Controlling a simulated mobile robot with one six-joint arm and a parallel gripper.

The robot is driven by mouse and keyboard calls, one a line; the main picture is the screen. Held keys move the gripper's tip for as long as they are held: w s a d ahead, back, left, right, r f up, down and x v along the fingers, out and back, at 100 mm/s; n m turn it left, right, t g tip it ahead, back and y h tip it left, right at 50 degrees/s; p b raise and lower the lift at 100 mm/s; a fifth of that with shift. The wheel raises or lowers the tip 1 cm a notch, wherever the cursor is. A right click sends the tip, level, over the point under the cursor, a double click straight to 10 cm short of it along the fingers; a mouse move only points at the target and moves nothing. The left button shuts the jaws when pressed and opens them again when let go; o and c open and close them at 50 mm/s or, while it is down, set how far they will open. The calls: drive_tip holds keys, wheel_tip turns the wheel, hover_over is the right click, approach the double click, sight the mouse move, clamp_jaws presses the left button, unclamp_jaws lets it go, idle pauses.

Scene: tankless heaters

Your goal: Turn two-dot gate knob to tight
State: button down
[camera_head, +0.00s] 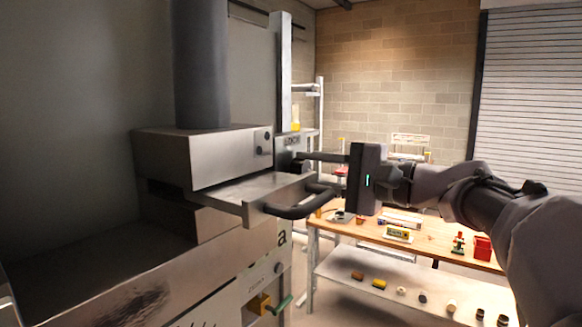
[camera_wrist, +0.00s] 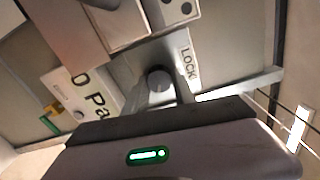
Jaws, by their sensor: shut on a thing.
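My gripper (camera_head: 303,163) reaches in from the right to the front of the metal unit, beside a small plate with lettering (camera_head: 292,141). In the wrist view my gripper (camera_wrist: 160,95) is shut on a small dark round knob (camera_wrist: 158,77), which sits between the fingers. A plate reading LOCK (camera_wrist: 187,63) is right next to the knob.
A dark curved handle (camera_head: 297,209) juts out from the unit just below my gripper. A wide vertical pipe (camera_head: 201,65) rises from the top. A wooden workbench (camera_head: 440,243) with small items stands behind my arm. A green lever (camera_head: 280,305) is low on the unit.

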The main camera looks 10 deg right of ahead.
drive_tip(key=shift+m, duration=0.3)
drive_tip(key=c, duration=1)
unclamp_jaws()
drive_tip(key=shift+c, duration=0.2)
drive_tip(key=shift+d, duration=0.1)
drive_tip(key=b+v, duration=0.1)
drive_tip(key=v, duration=1.6)
drive_tip(key=shift+s, duration=0.2)
